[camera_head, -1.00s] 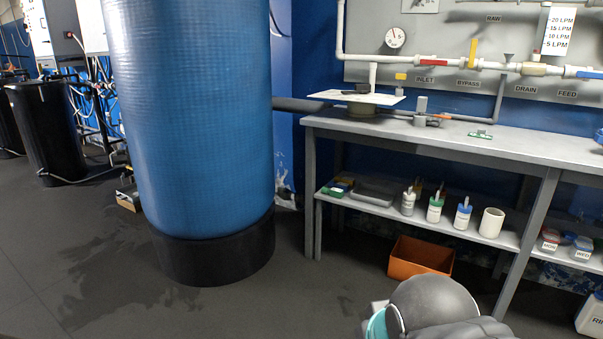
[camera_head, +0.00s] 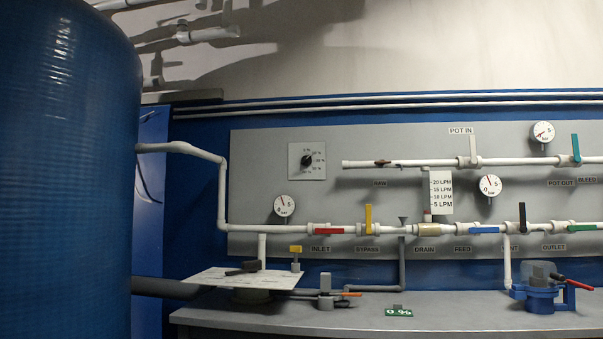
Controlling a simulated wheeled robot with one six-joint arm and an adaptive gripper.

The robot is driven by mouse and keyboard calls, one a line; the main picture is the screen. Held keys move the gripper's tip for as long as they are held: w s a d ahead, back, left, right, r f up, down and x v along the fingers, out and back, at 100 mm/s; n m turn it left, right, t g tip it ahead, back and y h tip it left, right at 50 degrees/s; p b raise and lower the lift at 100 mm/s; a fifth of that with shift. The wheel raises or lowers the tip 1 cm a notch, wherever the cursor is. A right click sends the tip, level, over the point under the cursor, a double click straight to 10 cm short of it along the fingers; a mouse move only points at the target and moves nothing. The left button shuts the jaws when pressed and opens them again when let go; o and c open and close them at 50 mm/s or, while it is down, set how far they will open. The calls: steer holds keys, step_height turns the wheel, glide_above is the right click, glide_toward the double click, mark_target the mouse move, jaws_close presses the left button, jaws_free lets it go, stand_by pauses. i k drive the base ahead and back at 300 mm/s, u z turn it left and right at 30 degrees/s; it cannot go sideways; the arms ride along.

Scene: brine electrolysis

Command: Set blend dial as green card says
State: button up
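The blend dial (camera_head: 307,160) is a black round knob on a square light plate, mounted at the upper left of the grey wall panel. Percent marks ring its right side; its pointer setting is too small to read. A small green card (camera_head: 398,312) with white characters lies on the bench below the panel. Its writing seems to hold a 0 and a percent sign, but I cannot read it surely. A small grey piece stands at its back edge. My gripper is out of view.
The bench (camera_head: 450,312) runs below the grey panel (camera_head: 270,135). A white board (camera_head: 238,278), a clamp-like grey tool (camera_head: 326,291) and a blue vice (camera_head: 541,294) stand on it. White pipes with coloured valve handles cross the panel. A big blue tank (camera_head: 66,170) fills the left.

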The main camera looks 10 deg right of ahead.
mark_target(307, 160)
steer(key=u, duration=0.15)
steer(key=i, duration=0.9)
steer(key=z, duration=0.05)
